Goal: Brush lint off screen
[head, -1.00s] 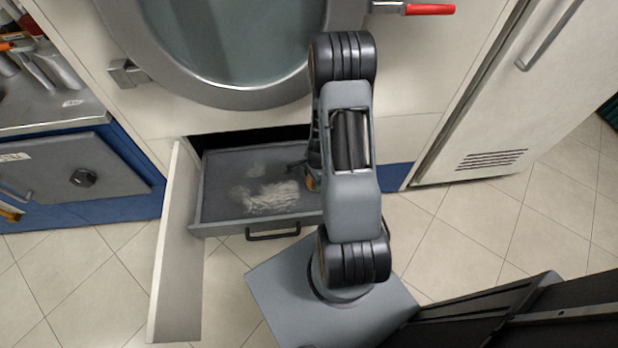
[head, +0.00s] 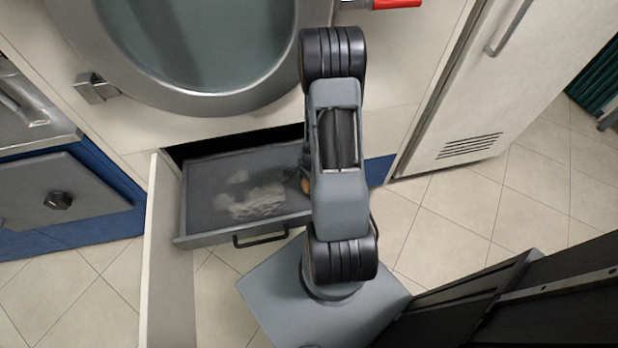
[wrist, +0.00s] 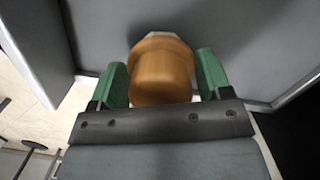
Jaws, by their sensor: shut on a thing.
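A grey lint screen (head: 210,178) lies in the pulled-out drawer below the round door. Pale lint (head: 258,200) lies on it in a large streaky patch and smaller patches. My gripper (wrist: 161,72) has green fingers shut on the wooden handle of a brush (wrist: 162,78). In the head view a small orange-brown part of the brush (head: 305,185) shows beside my arm, at the right of the drawer. My arm hides most of the gripper there. The bristles are hidden, so I cannot tell whether they touch the screen.
A white flap (head: 165,270) stands open at the drawer's left. The drawer handle (head: 262,238) faces the tiled floor. The round door (head: 205,100) is above, a white cabinet (head: 455,110) at right, and a grey-and-blue unit (head: 60,190) at left.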

